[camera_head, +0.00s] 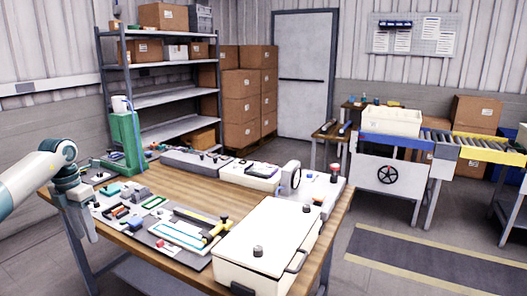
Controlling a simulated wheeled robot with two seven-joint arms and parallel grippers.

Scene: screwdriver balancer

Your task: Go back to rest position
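My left gripper (86,232) hangs fingers down at the left front edge of the wooden table (190,183), on the end of my white and grey arm. The fingers look close together, but the gap between them is too small to judge. I see nothing clearly held in it. A yellow and dark tool (216,231) lies on the work mat to its right, apart from the gripper. A green stand (125,140) rises at the table's back left. My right gripper is out of view.
A large white lidded box (268,245) fills the table's front right. Small parts and trays lie around the gripper. Grey and white devices (250,175) line the back edge. A shelf (165,98) and stacked cartons (240,95) stand behind.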

